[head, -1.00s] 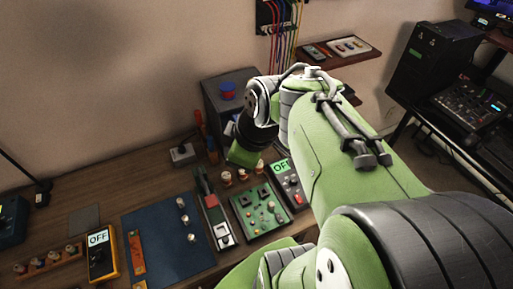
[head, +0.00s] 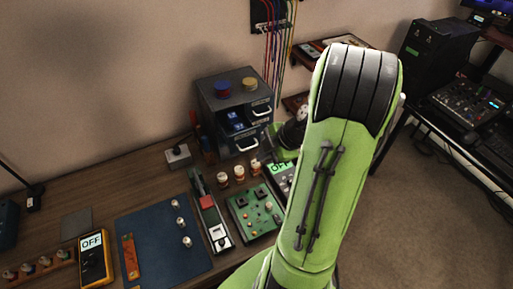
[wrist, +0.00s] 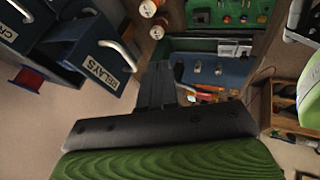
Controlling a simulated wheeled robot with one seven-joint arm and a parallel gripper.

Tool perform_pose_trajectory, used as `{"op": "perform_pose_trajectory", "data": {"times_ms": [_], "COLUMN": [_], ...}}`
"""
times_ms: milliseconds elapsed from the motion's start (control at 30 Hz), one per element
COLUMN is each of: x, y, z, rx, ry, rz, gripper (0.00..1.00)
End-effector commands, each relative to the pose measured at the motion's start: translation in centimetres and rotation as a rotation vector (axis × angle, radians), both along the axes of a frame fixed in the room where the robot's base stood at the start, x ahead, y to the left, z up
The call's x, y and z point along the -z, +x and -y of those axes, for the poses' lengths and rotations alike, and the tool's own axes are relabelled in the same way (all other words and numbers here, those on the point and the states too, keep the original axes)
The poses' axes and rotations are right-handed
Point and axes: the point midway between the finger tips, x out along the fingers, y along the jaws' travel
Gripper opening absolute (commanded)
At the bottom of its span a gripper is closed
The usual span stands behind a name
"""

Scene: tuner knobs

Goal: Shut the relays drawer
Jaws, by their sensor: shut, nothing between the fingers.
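The relays drawer (wrist: 98,70) is at the upper left of the wrist view, with a dark front, white label and pale bar handle. It stands out from its cabinet. In the head view the dark cabinet (head: 222,92) stands at the back of the bench with a drawer pulled out. The labels cannot be read there. My gripper (wrist: 157,70) is shut and empty, to the right of the relays drawer front in the wrist view and apart from it. In the head view my arm hides most of the gripper.
Another labelled drawer (wrist: 10,25) sits beside it. A blue knob (head: 222,89) and a yellow one (head: 250,83) are on the cabinet top.

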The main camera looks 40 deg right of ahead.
Motion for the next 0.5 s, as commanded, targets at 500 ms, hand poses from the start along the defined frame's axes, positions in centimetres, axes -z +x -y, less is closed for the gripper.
{"op": "perform_pose_trajectory", "data": {"times_ms": [500], "x": [1.2], "y": [4.1], "z": [0.8], "rx": [0.001], "ry": [0.0], "rz": [0.0], "gripper": [0.0]}}
